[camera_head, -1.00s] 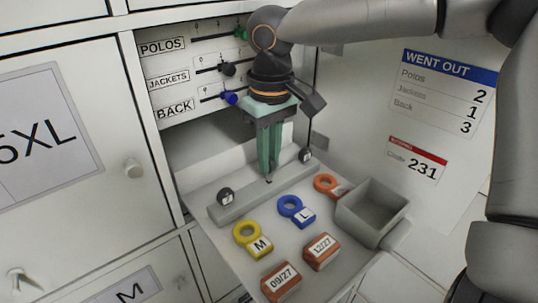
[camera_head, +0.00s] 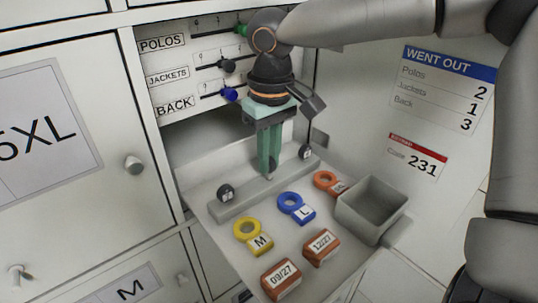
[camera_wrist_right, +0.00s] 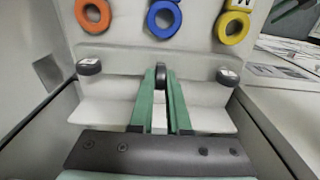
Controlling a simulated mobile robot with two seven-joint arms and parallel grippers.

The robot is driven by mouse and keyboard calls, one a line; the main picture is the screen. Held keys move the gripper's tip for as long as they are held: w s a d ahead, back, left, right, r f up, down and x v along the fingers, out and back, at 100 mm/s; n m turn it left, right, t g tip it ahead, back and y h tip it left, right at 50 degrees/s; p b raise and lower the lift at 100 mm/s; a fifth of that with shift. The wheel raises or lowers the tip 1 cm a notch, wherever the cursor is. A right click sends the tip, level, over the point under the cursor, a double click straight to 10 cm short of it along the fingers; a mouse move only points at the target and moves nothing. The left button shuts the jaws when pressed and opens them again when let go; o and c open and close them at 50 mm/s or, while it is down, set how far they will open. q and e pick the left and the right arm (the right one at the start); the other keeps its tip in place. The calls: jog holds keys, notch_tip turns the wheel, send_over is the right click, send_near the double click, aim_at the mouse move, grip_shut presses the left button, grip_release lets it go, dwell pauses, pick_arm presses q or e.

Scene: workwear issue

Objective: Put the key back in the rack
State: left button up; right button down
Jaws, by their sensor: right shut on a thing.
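My right gripper (camera_head: 268,174) points down at the grey bar (camera_head: 235,203) at the back of the pulled-out shelf. Its green fingers are shut on a small dark round knob (camera_wrist_right: 161,72) at the bar's middle, seen between the fingertips in the right wrist view. Ring-shaped tags lie in front of the bar: a yellow one marked M (camera_head: 247,230), a blue one marked L (camera_head: 290,203) and an orange one (camera_head: 325,180), its label partly hidden by the grey bin. I cannot tell which thing is the key or the rack. My left gripper is not in view.
Black labelled knobs (camera_head: 225,192) (camera_head: 305,152) stand at both bar ends. Orange dated blocks (camera_head: 281,279) (camera_head: 321,248) and an open grey bin (camera_head: 371,209) occupy the shelf front. Sliders (camera_head: 229,95) are on the panel behind. The cabinet's side wall stands close on the right.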

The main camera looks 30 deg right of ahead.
jog(key=shift+f, duration=0.8)
dwell(1.6)
jog(key=c, duration=0.8)
grip_release()
notch_tip(320, 180, up, 13)
jog(key=shift+s+f, duration=0.2)
